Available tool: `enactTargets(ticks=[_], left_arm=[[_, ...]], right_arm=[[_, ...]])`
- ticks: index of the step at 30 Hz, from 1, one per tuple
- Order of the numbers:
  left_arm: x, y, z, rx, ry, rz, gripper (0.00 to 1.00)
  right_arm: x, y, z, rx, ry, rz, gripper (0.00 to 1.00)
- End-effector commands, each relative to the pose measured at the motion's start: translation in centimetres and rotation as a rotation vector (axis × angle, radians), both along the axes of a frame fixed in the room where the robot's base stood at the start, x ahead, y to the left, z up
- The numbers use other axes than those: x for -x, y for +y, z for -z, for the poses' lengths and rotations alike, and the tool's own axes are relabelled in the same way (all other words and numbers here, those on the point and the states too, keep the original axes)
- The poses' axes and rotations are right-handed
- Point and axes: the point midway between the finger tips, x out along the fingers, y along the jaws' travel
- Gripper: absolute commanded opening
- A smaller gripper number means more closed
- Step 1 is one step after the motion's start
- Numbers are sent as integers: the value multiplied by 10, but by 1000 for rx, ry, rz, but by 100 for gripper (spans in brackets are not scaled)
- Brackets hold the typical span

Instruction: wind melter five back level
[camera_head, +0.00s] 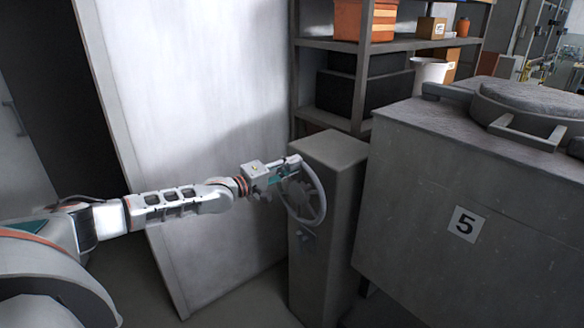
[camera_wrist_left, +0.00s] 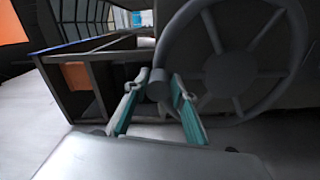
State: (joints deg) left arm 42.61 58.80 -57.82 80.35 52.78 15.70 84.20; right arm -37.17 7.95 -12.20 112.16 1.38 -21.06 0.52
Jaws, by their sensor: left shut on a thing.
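Melter five (camera_head: 425,235) is a big grey block with a "5" plate (camera_head: 466,224) at the right of the head view. A round lidded top with bar handles (camera_head: 525,98) sits on it; I cannot tell whether the melter is exactly level. A grey handwheel (camera_head: 322,204) is mounted on the pillar (camera_head: 340,165) left of the melter. My left gripper (camera_head: 291,166) is at the wheel's upper rim. In the left wrist view, the gripper's fingers (camera_wrist_left: 161,86) are closed around the crank knob (camera_wrist_left: 157,92) beside the spoked wheel (camera_wrist_left: 232,73). My right gripper is out of view.
A pale upright panel (camera_head: 190,120) stands behind my left arm. Dark shelving (camera_head: 405,45) with an orange crate (camera_head: 366,20), a white bucket (camera_head: 430,75) and black boxes is at the back. Bare floor (camera_head: 240,300) shows left of the pillar.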

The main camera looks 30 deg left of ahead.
Motion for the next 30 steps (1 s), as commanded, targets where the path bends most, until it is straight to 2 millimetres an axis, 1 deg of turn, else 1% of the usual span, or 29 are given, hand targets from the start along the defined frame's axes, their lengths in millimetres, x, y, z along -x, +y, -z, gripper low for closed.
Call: enactTargets(ticks=[1, 5, 6, 7, 15, 20, 23, 26, 30], left_arm=[[-3, 9, -12, -6, -20, -13, 0], [-3, 9, -12, -7, -20, -13, 0], [-4, 9, -12, -7, -20, -13, 33], [-4, 9, -12, -7, -19, -14, 38], [-3, 7, -10, -4, -15, -11, 38], [0, 7, -8, -3, -12, -9, 38], [7, 9, -6, -2, -10, -9, 38], [19, 13, -5, -5, -7, -8, 38], [40, 20, -4, -5, -6, -7, 38]], right_arm=[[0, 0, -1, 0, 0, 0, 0], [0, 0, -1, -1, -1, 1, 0], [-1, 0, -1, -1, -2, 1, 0], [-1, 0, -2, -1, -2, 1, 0], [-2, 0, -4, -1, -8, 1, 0], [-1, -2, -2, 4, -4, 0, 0], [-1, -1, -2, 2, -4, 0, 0], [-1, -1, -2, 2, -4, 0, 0], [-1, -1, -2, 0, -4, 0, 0]])
